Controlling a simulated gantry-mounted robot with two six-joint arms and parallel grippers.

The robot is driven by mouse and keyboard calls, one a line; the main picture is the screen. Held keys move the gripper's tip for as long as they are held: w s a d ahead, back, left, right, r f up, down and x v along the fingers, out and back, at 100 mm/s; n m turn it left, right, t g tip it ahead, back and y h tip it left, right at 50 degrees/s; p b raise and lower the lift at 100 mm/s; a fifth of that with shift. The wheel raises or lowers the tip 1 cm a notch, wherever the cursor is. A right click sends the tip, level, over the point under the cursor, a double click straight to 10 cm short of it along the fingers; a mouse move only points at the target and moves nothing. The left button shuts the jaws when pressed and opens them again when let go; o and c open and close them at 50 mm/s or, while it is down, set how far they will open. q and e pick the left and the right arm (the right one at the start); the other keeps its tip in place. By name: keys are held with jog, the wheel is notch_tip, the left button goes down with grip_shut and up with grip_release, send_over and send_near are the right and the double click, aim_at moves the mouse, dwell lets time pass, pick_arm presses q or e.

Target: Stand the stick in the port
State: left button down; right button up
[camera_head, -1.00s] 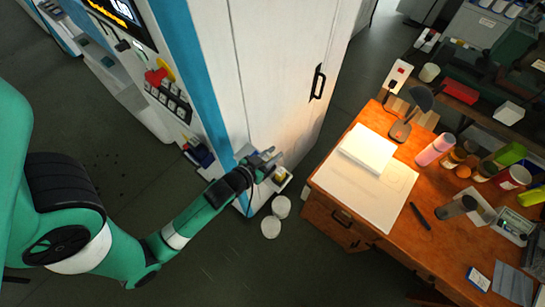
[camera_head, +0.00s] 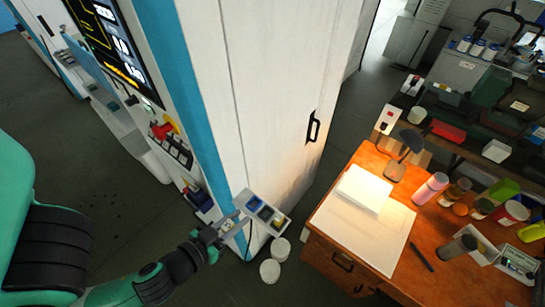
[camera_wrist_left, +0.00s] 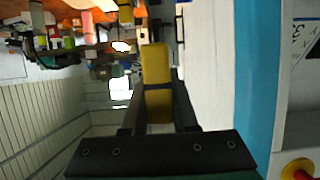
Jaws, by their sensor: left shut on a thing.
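My left gripper (camera_head: 237,219) is beside a small grey tray on the side of the white cabinet. In the left wrist view its dark fingers (camera_wrist_left: 159,100) are shut on a yellow stick-like piece (camera_wrist_left: 155,64), which extends past the fingertips. A dark band crosses the piece. In the head view the held piece is too small to make out. I cannot pick out the port for certain in either view. My right gripper is not in view.
The grey tray (camera_head: 283,227) has compartments with a blue item and dark items. The control panel (camera_head: 106,36) and a red knob with yellow (camera_head: 163,130) are on the machine at left. A wooden desk (camera_head: 322,240) stands at right. White round pieces (camera_head: 270,271) lie below the tray.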

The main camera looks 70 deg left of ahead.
pick_arm(q)
jog(key=w+d+r+p, duration=0.2)
jog(key=w+r+p, duration=0.2)
jog(key=w+p, duration=0.3)
jog(key=w+d+f+m+t+h+p, duration=0.2)
jog(key=w+d+f+m+h, duration=0.1)
jog(key=w+d+m+h, duration=0.3)
jog(key=shift+w+d+h, duration=0.5)
jog(key=shift+d, duration=0.65)
jog(key=shift+f, duration=0.15)
